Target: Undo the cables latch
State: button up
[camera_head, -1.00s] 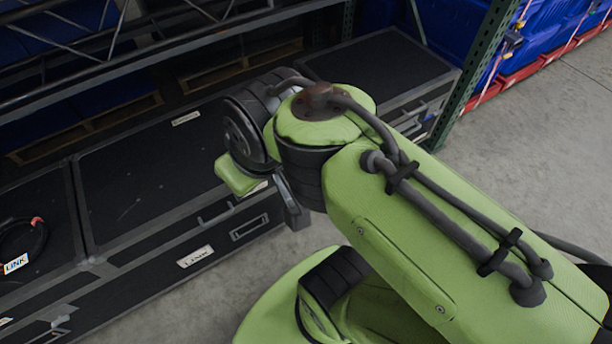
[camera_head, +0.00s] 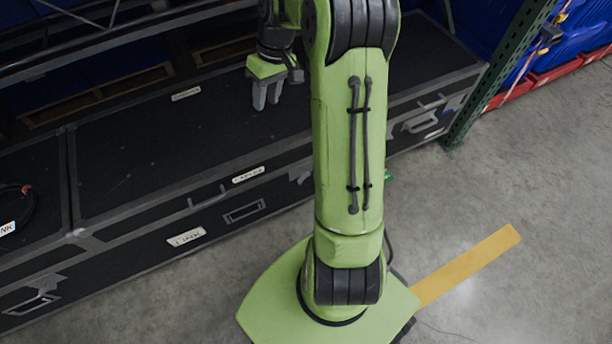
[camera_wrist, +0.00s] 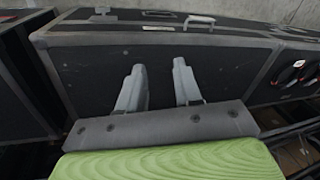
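The black case (camera_head: 150,165) with a label reading CABLES (camera_head: 248,174) on its front sits low under the rack. A grey latch (camera_head: 300,174) shows on its front edge, just right of the label and partly hidden by my arm. In the wrist view a small metal fitting (camera_wrist: 103,13), perhaps this latch, lies at the far edge of the lid. My gripper (camera_head: 266,99) hangs above the case lid, well back from the latch. Its two fingers (camera_wrist: 160,84) stand apart with nothing between them.
A grey handle (camera_head: 208,198) is left of the label. Below it is a front panel labelled LINK (camera_head: 187,237). A cable coil (camera_head: 18,210) lies on the left case. Rack beams (camera_head: 120,45) cross behind, and a green post (camera_head: 500,75) stands right. Floor in front is clear.

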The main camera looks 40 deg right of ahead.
jog(key=d+f+m+y+b, duration=0.1)
jog(key=d+f+y, duration=0.1)
jog(key=d+f, duration=0.75)
jog(key=s+d+f+m+t+y+b, duration=0.15)
jog(key=d+f, duration=0.25)
jog(key=f, duration=0.5)
jog(key=s+d+f+m+t+y, duration=0.1)
jog(key=s+d+f+t, duration=0.2)
jog(key=f, duration=0.5)
jog(key=m+t+b, duration=0.1)
jog(key=m+t, duration=0.1)
send_near(306, 176)
jog(key=shift+y, duration=0.25)
jog(key=x, duration=0.3)
jog(key=b+x, duration=0.1)
jog(key=x, duration=0.6)
jog(key=shift+d+f, duration=0.2)
jog(key=shift+f, duration=0.15)
jog(key=shift+c, duration=0.3)
grip_shut()
